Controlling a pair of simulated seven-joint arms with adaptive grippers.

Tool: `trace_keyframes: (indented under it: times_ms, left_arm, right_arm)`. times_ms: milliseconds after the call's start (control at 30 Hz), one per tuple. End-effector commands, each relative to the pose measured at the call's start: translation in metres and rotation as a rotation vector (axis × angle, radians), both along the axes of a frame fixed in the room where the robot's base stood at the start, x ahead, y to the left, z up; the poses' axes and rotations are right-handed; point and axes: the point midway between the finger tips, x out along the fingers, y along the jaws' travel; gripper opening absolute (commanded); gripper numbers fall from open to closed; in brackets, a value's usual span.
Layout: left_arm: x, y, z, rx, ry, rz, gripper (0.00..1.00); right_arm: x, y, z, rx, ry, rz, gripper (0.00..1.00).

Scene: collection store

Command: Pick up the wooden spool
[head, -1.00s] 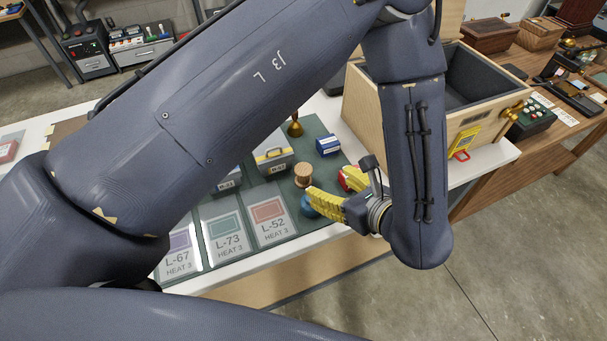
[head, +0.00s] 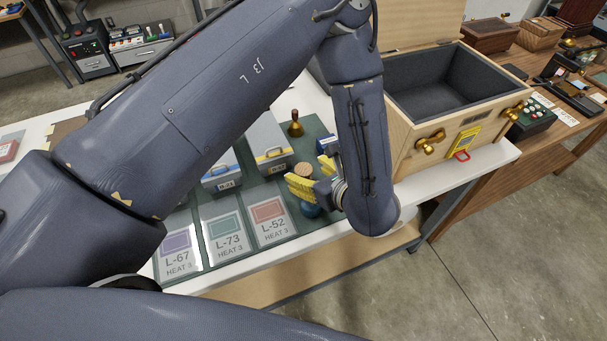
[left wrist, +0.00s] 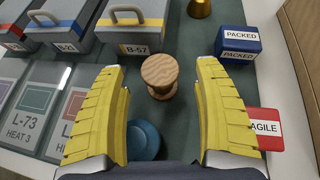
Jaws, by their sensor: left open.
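The wooden spool (left wrist: 160,75) stands upright on the dark green mat (left wrist: 190,110), seen in the left wrist view ahead of and between my yellow fingers. In the head view only the top of the spool (head: 304,169) shows behind my left gripper (head: 312,182). My left gripper (left wrist: 160,110) is open and empty, with one finger on each side of the line to the spool. A blue round object (left wrist: 142,139) sits between the fingers, nearer than the spool. My right gripper is not in view.
A large open wooden chest (head: 450,100) is at right. Labelled cards (head: 228,235) lie at left.

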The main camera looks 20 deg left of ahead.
Motion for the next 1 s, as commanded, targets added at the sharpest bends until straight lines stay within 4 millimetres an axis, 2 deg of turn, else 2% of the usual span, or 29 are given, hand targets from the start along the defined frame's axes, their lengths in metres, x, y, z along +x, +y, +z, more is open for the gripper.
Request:
trace_keyframes:
  times_ms: [300,633,1000]
  left_arm:
    - [0.014,0.017,-0.012,0.0,0.0,0.001,0.69]
    - [0.015,0.019,-0.013,0.001,0.0,0.0,0.7]
    - [0.015,0.019,-0.013,0.001,0.0,0.0,0.27]
  right_arm:
    - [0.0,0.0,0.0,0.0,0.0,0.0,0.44]
    - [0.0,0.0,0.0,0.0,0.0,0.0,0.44]
    - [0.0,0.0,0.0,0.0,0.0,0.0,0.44]
